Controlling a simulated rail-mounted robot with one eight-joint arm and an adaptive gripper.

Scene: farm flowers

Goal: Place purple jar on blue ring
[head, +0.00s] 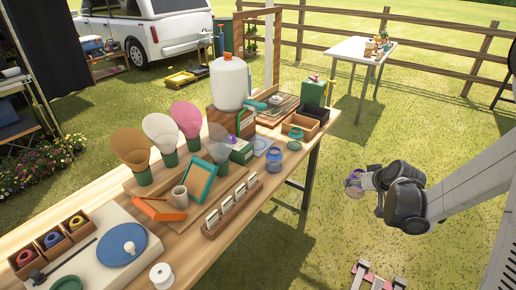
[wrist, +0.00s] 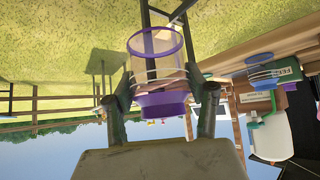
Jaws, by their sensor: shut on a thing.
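The purple jar (wrist: 158,70) is clear with a purple rim and a purple band at its other end. My gripper (wrist: 163,88) is shut on it, one finger on each side. In the head view my gripper (head: 358,182) holds the jar (head: 352,188) in the air to the right of the wooden table, over the grass. A blue jar-like piece (head: 274,158) and a clear piece with green and blue rings (head: 295,139) stand near the table's right edge. I cannot tell which is the blue ring. A blue-rimmed piece (wrist: 262,74) also shows in the wrist view.
The wooden table (head: 199,262) holds paper cones, a seed-packet rack (head: 232,210), a white jug (head: 229,82) and wooden trays (head: 299,126). Open grass lies between the table and my arm. A white table (head: 350,49) stands farther back.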

